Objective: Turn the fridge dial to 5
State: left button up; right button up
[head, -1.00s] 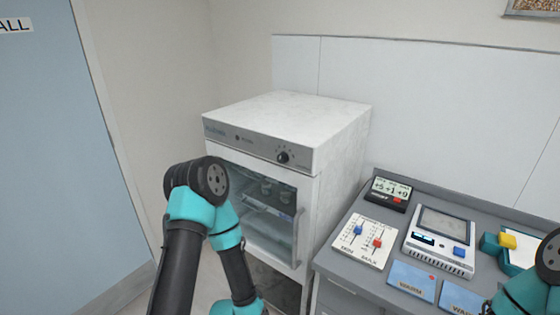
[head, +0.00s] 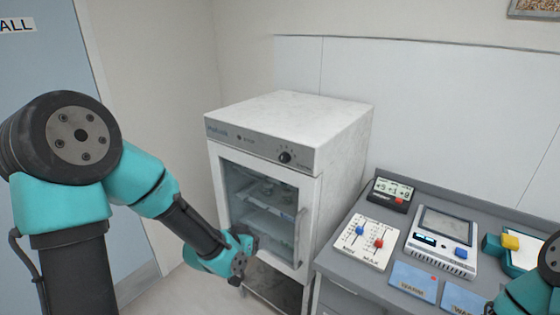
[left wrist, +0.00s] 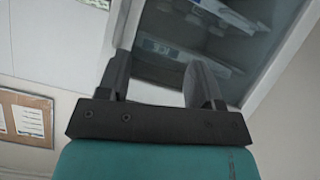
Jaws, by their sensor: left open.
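The fridge (head: 330,135) is a white cabinet with a glass door (head: 262,205) in the head view. Its dark round dial (head: 285,157) sits at the right of the grey front panel, with small marks around it. The dial's setting is too small to read. My left gripper is at the end of the left arm, low in front of the glass door and below the dial, its fingers unclear in the head view. In the left wrist view my left gripper (left wrist: 158,68) is open and empty, facing the glass front. My right gripper is out of view.
A grey counter (head: 342,262) stands right of the fridge. It carries a small display (head: 393,193), a white slider panel (head: 363,243), a white device with a screen (head: 442,238) and blue cards (head: 413,280). A vertical handle (head: 301,238) stands out from the fridge door.

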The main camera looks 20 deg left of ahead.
aim_at(282, 159)
pick_arm(q)
notch_tip(282, 159, up, 19)
jog(key=s+a+m+t+h, duration=0.1)
jog(key=s+a+m+t, duration=0.1)
jog(key=t, duration=0.3)
jog(key=shift+f, duration=0.15)
jog(key=x, duration=1.7)
jog(key=shift+w, duration=0.2)
jog(key=c, duration=0.9)
